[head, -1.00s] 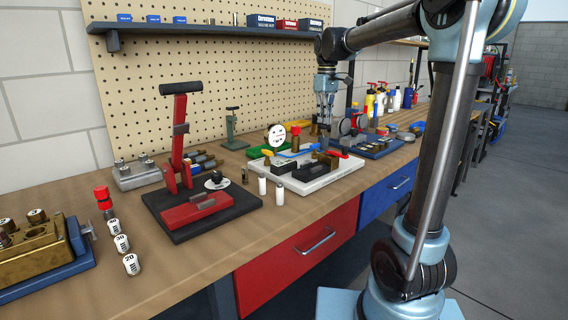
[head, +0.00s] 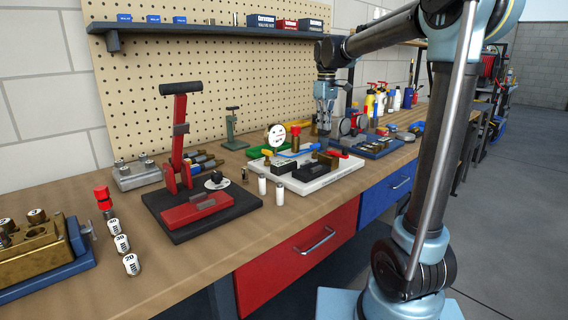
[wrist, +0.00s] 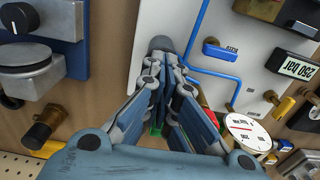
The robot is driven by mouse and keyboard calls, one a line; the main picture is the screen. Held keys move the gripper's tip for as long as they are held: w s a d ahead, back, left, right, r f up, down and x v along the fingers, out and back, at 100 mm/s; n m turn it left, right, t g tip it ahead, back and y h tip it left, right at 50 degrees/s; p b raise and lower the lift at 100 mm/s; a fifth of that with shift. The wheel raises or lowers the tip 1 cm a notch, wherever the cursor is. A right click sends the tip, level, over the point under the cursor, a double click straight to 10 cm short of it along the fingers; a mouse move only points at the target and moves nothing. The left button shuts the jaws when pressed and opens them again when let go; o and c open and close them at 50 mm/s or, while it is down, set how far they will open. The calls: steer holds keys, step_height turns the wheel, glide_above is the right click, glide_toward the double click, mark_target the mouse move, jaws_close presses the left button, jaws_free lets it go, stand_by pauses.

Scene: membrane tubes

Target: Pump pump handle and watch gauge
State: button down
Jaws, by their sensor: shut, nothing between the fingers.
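My gripper (head: 325,124) hangs fingers-down over the right end of the white board (head: 318,182), its fingers together and empty. In the wrist view the closed fingers (wrist: 163,60) reach over the white panel (wrist: 165,15), by a rounded dark grey end; I cannot tell whether they touch it. A round white gauge (head: 276,136) stands at the back of the board. A dial with a red mark (wrist: 247,132) shows right of the fingers in the wrist view; its reading is too small to tell. I cannot single out the pump handle for sure.
In the wrist view a display reading 250 bar (wrist: 297,69) and a blue tube (wrist: 193,35) lie right of the fingers. A black knob on a blue unit (wrist: 22,18) is to the left. A red lever device (head: 178,140) stands on the bench at left; a blue tray (head: 375,151) is at right.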

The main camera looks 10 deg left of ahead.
steer(key=shift+r, duration=3.4)
steer(key=s+d+f+m, duration=0.1)
steer(key=s+d+f, duration=0.2)
steer(key=s+d, duration=0.2)
steer(key=s+d+f+m, duration=0.2)
steer(key=s+d+f, duration=0.2)
steer(key=s, duration=0.2)
steer(key=s+d+f+m+t, duration=0.1)
steer(key=s+d+f+m, duration=0.1)
steer(key=s+d+f, duration=0.2)
steer(key=shift+s+d+f, duration=0.15)
steer(key=shift+s+d, duration=0.6)
steer(key=shift+d, duration=0.1)
steer(key=s+d+f+m, duration=0.2)
steer(key=s+d+f, duration=0.1)
steer(key=s+f, duration=0.4)
steer(key=s+d+f+m+t, duration=0.1)
steer(key=s+d+f+m, duration=0.2)
steer(key=s+f, duration=0.5)
step_height(320, 180, down, 4)
steer(key=shift+s+d+f, duration=0.1)
steer(key=shift+s+d, duration=0.05)
steer(key=shift+d, duration=0.15)
